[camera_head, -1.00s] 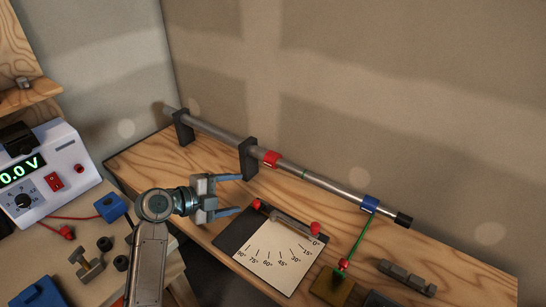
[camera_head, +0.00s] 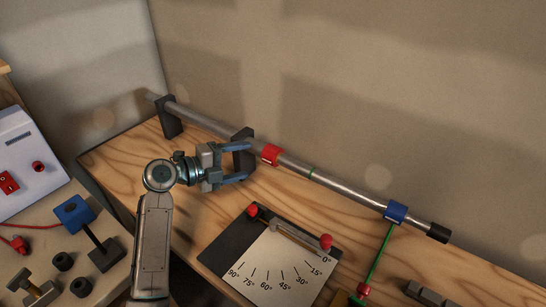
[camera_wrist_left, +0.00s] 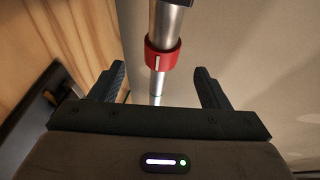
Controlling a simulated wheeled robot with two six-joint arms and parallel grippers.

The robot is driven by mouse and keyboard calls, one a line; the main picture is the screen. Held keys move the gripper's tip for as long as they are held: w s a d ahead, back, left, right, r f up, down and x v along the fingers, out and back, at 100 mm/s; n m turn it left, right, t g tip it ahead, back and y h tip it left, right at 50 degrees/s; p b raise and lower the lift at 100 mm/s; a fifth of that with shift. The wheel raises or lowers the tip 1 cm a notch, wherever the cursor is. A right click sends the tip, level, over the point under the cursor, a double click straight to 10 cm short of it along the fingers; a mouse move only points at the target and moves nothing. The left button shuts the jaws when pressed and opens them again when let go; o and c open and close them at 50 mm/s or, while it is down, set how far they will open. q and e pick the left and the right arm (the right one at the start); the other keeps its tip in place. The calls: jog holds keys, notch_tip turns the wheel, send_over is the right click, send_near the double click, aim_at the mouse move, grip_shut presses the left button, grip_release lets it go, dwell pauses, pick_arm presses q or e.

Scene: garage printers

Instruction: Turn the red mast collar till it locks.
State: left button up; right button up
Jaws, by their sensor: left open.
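The red mast collar (camera_head: 271,154) sits around the grey mast (camera_head: 334,185), just right of the second dark bracket. My left gripper (camera_head: 248,163) is open, just left of the collar and in front of the dark bracket (camera_head: 243,136). The left wrist view shows its two fingers (camera_wrist_left: 160,85) apart, with the collar beyond the tips and not visibly touched. My right gripper is not in view.
A blue collar (camera_head: 396,212) with a green cord and a black end cap (camera_head: 438,233) are further right on the mast. An angle board (camera_head: 272,262) with red knobs lies in front. A power supply (camera_head: 28,160) and a blue block (camera_head: 74,213) stand at left.

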aim_at(267, 157)
pick_arm(q)
jog(key=d, duration=0.1)
jog(key=w+d+p, duration=0.1)
jog(key=d+p, duration=0.1)
jog(key=d, duration=0.1)
jog(key=shift+w, duration=0.25)
jog(key=x, duration=0.2)
jog(key=p+x, duration=0.1)
jog(key=x, duration=0.3)
jog(key=shift+w+a+f+p, duration=0.1)
jog(key=shift+a+f+p, duration=0.05)
jog(key=shift+f+p, duration=0.2)
jog(key=shift+c, duration=0.2)
jog(key=c, duration=0.7)
jog(key=shift+c, duration=1.1)
